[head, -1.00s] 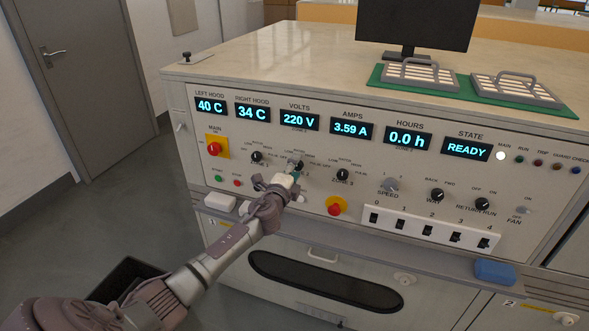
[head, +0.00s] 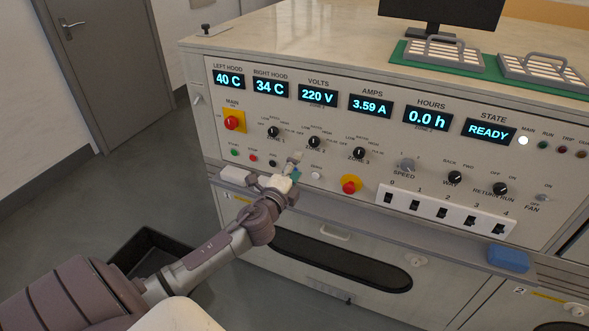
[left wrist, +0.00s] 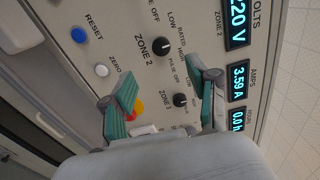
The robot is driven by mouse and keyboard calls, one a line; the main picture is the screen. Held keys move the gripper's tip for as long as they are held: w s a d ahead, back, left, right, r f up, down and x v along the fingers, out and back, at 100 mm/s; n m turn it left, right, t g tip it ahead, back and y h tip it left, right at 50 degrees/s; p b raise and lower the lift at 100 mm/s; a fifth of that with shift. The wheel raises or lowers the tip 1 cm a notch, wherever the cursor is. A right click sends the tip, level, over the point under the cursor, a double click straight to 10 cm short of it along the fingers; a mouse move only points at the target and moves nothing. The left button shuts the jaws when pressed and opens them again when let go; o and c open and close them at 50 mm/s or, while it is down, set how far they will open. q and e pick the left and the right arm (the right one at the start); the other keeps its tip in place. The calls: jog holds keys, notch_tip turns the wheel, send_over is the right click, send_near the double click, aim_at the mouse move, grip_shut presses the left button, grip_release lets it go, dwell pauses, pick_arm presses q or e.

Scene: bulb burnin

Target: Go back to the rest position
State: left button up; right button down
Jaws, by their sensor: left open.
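My left gripper (head: 295,167) is in front of the control panel (head: 420,160), below the zone 2 knob (head: 314,142). In the left wrist view the left gripper (left wrist: 162,97) has its green-padded fingers spread apart with nothing between them. The zone 2 knob also shows there (left wrist: 161,46), clear of the fingers. The zone 3 knob (head: 358,153) shows just right of the gripper in the head view. My right gripper is in neither view.
A red emergency button on yellow (head: 350,185) and a row of switches (head: 443,210) lie to the right. A ledge (head: 400,232) with a blue block (head: 508,258) runs below the panel. A dark open bin (head: 150,255) stands on the floor at left.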

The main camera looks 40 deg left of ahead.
pick_arm(q)
jog(key=shift+s+d, duration=0.1)
jog(key=shift+s, duration=0.25)
jog(key=shift+f, duration=0.1)
jog(key=s+f+n+g, duration=0.2)
jog(key=s+f+g, duration=0.1)
jog(key=f, duration=0.8)
jog(key=s+f+n+g, duration=0.2)
jog(key=s+f, duration=0.1)
jog(key=f, duration=0.9)
jog(key=s+d+f+n+g+h, duration=0.1)
jog(key=s+d+f+n+g, duration=0.1)
jog(key=s+f, duration=0.45)
jog(key=s+d+f+n+g+h, duration=0.15)
jog(key=s+f, duration=0.25)
jog(key=f, duration=0.5)
jog(key=s+d+f+n+g, duration=0.2)
jog(key=s+d+f, duration=0.2)
jog(key=s, duration=0.7)
jog(key=s+d+f+n+g+h, duration=0.1)
jog(key=s+d+f, duration=0.4)
jog(key=s, duration=0.6)
jog(key=s+d+f+n+g+h, duration=0.1)
jog(key=s+d+f+n+g, duration=0.2)
jog(key=s+f, duration=0.5)
jog(key=s+d+g, duration=0.1)
jog(key=s+g, duration=0.1)
jog(key=s, duration=0.1)
jog(key=shift+d+f, duration=0.15)
